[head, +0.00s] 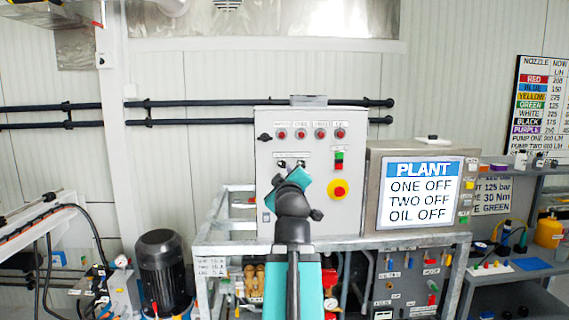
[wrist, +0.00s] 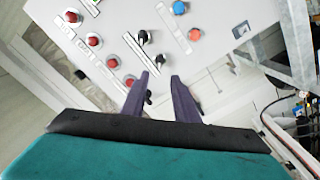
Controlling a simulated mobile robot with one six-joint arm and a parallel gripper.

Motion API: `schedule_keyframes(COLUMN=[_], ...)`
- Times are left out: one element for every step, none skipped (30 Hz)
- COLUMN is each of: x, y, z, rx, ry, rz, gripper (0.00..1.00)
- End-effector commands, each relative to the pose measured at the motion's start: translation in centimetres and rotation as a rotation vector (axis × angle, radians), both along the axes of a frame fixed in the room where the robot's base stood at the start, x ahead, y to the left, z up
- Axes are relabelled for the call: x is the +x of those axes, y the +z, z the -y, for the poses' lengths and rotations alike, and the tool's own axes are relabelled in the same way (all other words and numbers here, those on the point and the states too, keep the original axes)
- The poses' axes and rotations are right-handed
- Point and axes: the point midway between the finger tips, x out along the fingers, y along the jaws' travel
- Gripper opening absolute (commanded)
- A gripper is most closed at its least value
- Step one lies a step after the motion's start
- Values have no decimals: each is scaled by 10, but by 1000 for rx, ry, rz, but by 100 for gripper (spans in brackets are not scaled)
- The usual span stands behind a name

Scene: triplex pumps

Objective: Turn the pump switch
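A grey control panel (head: 310,215) on the wall side carries two small black switches; one switch (head: 300,163) shows just above my gripper in the head view. In the wrist view the nearer black switch (wrist: 160,60) lies just beyond the gap between my fingertips, and the second switch (wrist: 143,37) is farther up and left. My gripper (wrist: 160,76) is open and empty, with its two purple fingers pointing at the panel. No contact with a switch is visible.
A row of red lamps (head: 320,134) runs above the switches. A red emergency button (head: 338,190) on yellow is to the right. A screen (head: 420,192) reads PLANT, ONE OFF, TWO OFF, OIL OFF.

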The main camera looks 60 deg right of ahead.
Motion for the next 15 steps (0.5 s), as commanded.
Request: schedule_keyframes(x=[2,2,3,5,8,10,12,14,17,18,20,23,25,26,29], y=[3,2,2,1,1,1,1,1,1,1,1,1,1,1,1], z=[2,3,4,7,10,14,17,19,23,26,28,32,34,37,40], rx=[1,1,0,0,0,1,1,1,1,1,1,1,1,1,1], ry=[0,0,0,0,0,0,0,0,0,0,0,0,0,0,0], rz=[-1,-1,0,0,0,1,1,1,1,1,1,1,1,1,1], gripper=[27,27,27,27,27,27,27,27,27,27,27,27,27,27,27])
